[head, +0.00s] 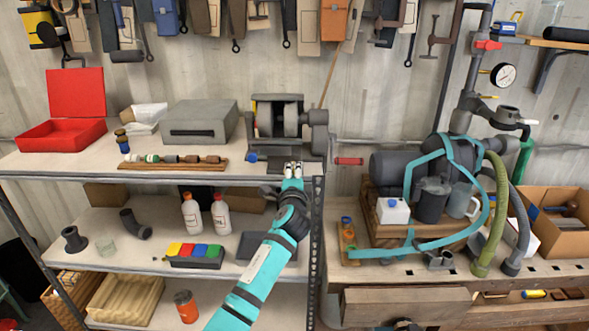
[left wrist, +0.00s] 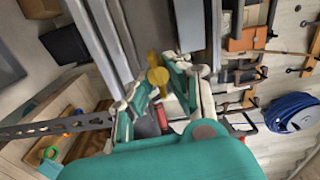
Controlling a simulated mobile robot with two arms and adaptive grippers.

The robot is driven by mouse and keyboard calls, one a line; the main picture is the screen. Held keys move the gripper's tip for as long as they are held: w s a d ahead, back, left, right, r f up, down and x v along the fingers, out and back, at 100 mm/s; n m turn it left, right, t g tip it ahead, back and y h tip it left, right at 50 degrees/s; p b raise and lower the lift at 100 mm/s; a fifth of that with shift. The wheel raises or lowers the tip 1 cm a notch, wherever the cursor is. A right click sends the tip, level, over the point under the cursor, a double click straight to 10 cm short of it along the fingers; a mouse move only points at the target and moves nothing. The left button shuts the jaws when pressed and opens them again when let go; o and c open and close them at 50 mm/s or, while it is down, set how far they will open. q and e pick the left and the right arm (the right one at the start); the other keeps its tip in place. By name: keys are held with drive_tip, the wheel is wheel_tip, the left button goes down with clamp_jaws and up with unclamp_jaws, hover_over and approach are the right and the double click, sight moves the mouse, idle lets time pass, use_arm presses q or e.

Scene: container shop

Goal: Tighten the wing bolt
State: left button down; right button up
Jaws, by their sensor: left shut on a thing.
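A yellow wing bolt (left wrist: 157,73) shows in the left wrist view, at the edge of a grey metal part. My left gripper (left wrist: 158,84) is shut on it, with a fingertip on either side. In the head view my left gripper (head: 293,169) is at the lower front of a grey machine (head: 280,122) on the top shelf. There the wing bolt cannot be made out behind the fingers. How tight the bolt sits cannot be told. My right gripper is in neither view.
The shelf's top (head: 60,166) holds an open red case (head: 75,100), a grey box (head: 200,122) and a wooden rack (head: 172,163) left of the machine. A red handle (head: 348,161) sticks out right of it. A bench (head: 540,272) with pump and hoses stands at right.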

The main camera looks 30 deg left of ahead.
use_arm(q)
drive_tip(key=shift+m, duration=0.5)
drive_tip(key=shift+f, duration=0.1)
drive_tip(key=c, duration=1.5)
unclamp_jaws()
drive_tip(key=shift+d, duration=0.1)
drive_tip(key=v, duration=1.2)
